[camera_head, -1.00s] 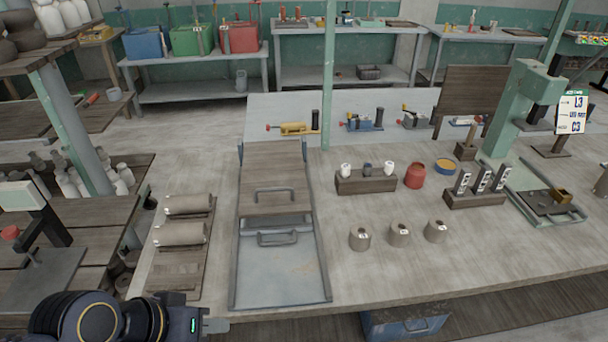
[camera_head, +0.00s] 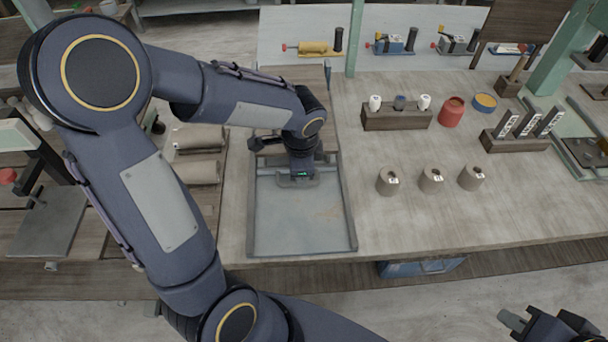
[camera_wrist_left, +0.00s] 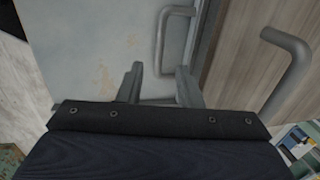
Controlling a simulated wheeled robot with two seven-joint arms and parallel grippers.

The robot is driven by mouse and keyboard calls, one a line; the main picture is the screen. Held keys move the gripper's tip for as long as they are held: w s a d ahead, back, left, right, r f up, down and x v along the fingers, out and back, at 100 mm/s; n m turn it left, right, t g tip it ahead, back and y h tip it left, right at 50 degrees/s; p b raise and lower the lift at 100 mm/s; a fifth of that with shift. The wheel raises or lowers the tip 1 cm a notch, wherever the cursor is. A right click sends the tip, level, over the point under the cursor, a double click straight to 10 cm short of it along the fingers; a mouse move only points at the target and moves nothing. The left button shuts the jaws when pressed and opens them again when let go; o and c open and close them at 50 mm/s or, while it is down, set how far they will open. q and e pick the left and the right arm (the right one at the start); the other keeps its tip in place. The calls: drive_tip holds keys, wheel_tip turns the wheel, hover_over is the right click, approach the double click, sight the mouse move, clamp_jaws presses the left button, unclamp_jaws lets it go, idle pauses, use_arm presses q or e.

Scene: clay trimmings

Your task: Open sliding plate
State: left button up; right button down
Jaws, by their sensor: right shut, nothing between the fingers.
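A grey metal plate (camera_head: 295,220) lies in a low framed tray on the bench. In the left wrist view the same grey surface (camera_wrist_left: 85,45) has a metal bar handle (camera_wrist_left: 161,45) near its edge. Beside it is a wooden panel (camera_wrist_left: 238,50) with a second bar handle (camera_wrist_left: 295,60). My left gripper (camera_wrist_left: 158,88) is open and empty, its fingers apart over the grey surface close to the first handle. My right gripper (camera_head: 512,320) is shut and empty at the lower right, away from the bench.
Rolled clay pieces (camera_head: 198,172) lie left of the tray. To the right are several small grey clay pieces (camera_head: 431,181), a wooden block with cups (camera_head: 395,118) and a red jar (camera_head: 451,112). The bench front right of the tray is clear.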

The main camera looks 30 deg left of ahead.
use_arm(q)
drive_tip(key=f, duration=0.3)
drive_tip(key=w+f, duration=0.1)
drive_tip(key=f, duration=0.1)
drive_tip(key=shift+a+f, duration=0.25)
drive_tip(key=shift+a, duration=0.1)
clamp_jaws()
